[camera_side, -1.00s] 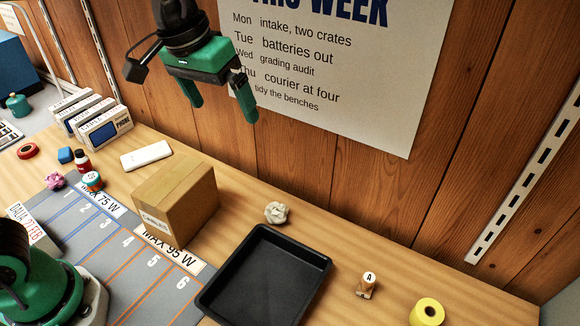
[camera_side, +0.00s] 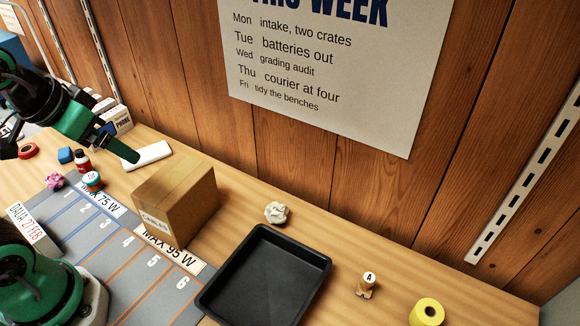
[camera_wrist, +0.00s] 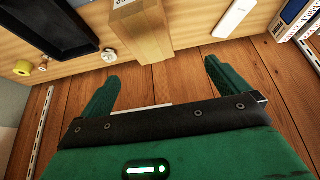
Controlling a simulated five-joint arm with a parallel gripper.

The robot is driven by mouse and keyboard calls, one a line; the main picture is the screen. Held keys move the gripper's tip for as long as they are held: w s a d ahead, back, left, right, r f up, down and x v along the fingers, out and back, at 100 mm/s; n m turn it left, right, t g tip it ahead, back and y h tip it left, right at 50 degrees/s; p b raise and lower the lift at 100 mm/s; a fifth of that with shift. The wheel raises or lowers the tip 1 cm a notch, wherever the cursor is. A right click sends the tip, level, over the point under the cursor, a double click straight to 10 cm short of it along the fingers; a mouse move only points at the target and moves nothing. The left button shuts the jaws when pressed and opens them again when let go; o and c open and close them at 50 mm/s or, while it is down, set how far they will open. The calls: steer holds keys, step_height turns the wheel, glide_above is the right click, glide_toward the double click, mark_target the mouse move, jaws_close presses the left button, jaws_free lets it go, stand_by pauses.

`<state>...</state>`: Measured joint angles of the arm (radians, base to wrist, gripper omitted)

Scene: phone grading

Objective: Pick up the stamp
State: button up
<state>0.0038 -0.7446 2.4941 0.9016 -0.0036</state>
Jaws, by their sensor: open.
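A small wooden stamp (camera_side: 367,285) with a round white top marked A stands on the bench to the right of the black tray in the side view. It is small in the wrist view (camera_wrist: 42,66), at the left between the tape roll and the paper ball. A second round piece (camera_side: 92,180), teal-topped with a white label and an orange-brown lower part, stands at the left by the mat. My gripper (camera_wrist: 160,76) is open and empty in the wrist view. In the side view it is raised at the far left, well away from the A stamp.
A black tray (camera_side: 317,262), a cardboard box (camera_side: 205,202) and a crumpled paper ball (camera_side: 276,212) stand between my gripper and the A stamp. A yellow tape roll (camera_side: 427,312) is right of the stamp. A wooden wall (camera_side: 300,140) rises behind the bench.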

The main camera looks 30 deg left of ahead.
steer(key=shift+f, duration=0.1)
steer(key=c, duration=1.2)
steer(key=shift+o, duration=0.2)
